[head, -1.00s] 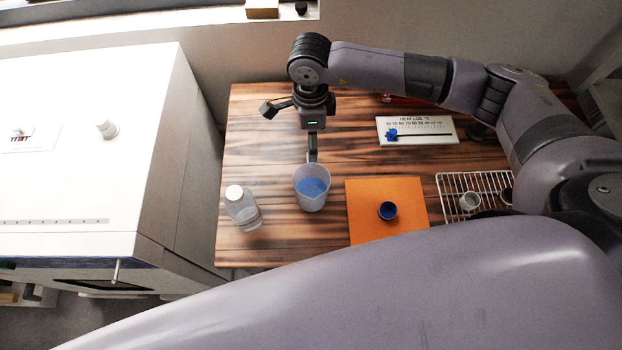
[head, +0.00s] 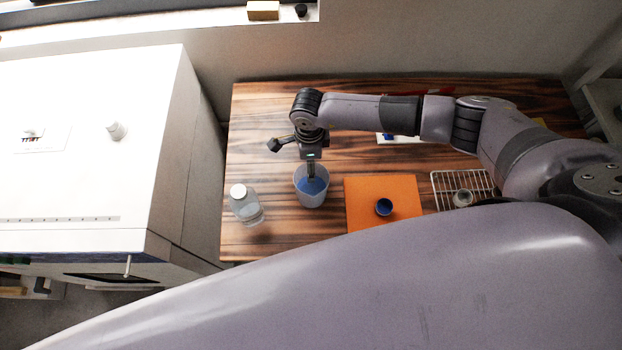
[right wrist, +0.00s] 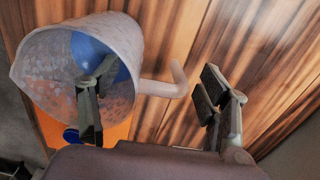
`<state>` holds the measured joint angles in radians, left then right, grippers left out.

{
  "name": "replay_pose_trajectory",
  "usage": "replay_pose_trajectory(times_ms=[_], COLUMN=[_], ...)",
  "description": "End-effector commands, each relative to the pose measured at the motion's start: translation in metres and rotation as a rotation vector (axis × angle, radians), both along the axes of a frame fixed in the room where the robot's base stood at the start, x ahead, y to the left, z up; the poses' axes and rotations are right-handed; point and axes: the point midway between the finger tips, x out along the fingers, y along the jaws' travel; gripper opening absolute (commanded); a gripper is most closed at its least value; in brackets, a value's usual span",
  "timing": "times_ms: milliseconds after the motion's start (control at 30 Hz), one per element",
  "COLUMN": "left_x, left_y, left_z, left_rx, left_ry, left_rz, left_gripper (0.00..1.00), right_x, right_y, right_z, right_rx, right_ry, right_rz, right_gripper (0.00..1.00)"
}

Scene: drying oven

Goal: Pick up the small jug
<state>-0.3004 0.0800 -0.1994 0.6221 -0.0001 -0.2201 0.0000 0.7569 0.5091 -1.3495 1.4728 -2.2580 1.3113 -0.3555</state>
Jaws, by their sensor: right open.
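The small jug (head: 310,202), translucent with blue contents, stands upright on the wooden table. In the right wrist view the jug (right wrist: 42,72) fills the left side, and its handle (right wrist: 172,86) points right into the gap between my fingers. My right gripper (head: 293,157) is open at the back of the jug. In the right wrist view my gripper (right wrist: 150,88) has one finger across the jug's mouth and the other beyond the handle, apart from it. Whether the first finger is inside the jug, I cannot tell for certain. My left gripper is not in view.
A white-capped clear bottle (head: 244,204) stands close left of the jug. An orange mat (head: 408,188) with a blue cup (head: 384,207) lies to the right. A wire rack (head: 447,180) holds a small cup (head: 462,198). The white oven (head: 80,150) stands left of the table (head: 240,120).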

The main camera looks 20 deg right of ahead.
Motion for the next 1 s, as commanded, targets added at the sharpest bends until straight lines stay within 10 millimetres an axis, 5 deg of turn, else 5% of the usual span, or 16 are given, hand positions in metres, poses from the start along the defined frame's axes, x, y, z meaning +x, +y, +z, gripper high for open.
replay_pose_trajectory(times_ms=[1000], left_x=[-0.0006], left_y=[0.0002], left_z=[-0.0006], left_rx=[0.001], left_ry=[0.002], left_rz=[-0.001], left_gripper=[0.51], right_x=[-0.0007], right_y=[0.0], right_z=[0.0001], right_rx=[0.0], right_ry=[0.002], right_rz=[-0.001], right_gripper=[0.08])
